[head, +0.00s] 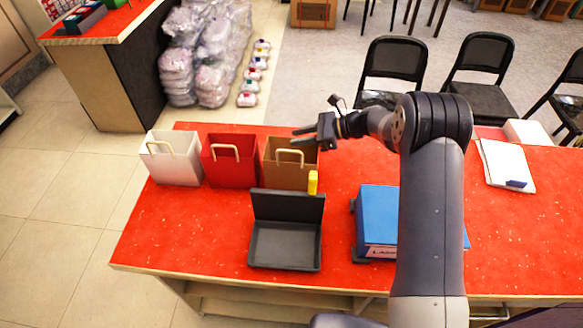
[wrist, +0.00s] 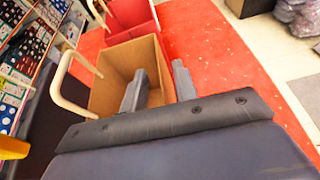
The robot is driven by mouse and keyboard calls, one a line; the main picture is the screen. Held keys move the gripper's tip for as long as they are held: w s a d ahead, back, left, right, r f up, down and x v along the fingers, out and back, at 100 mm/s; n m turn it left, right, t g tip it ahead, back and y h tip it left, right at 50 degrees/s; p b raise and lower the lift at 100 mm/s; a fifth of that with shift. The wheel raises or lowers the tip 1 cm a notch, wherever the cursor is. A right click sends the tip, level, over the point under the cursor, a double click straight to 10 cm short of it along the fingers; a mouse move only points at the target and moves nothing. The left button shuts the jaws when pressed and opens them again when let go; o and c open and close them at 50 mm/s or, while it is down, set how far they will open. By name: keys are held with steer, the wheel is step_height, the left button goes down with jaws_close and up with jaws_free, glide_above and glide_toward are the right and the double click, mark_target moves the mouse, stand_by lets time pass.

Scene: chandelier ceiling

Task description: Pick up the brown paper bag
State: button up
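The brown paper bag (head: 288,178) stands upright on the red counter, third from the left in a row of bags, with a cream handle on its near side. My gripper (head: 303,136) is over the bag's far rim, with its fingers pointing left. The wrist view looks down into the open, empty-looking brown bag (wrist: 112,68). There my gripper (wrist: 160,88) is open and empty: one finger appears over the bag's opening, the other past its right rim. Whether either finger touches the bag cannot be told.
A red bag (head: 222,170) and a white bag (head: 172,170) stand left of it. A yellow object (head: 313,182) is at its near right corner. A black tray (head: 285,247) sits in front, and a blue box (head: 377,215) to the right. The counter's (head: 180,235) left front is clear.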

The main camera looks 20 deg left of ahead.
steer(key=shift+c, duration=0.5)
jaws_close()
steer(key=shift+r, duration=0.15)
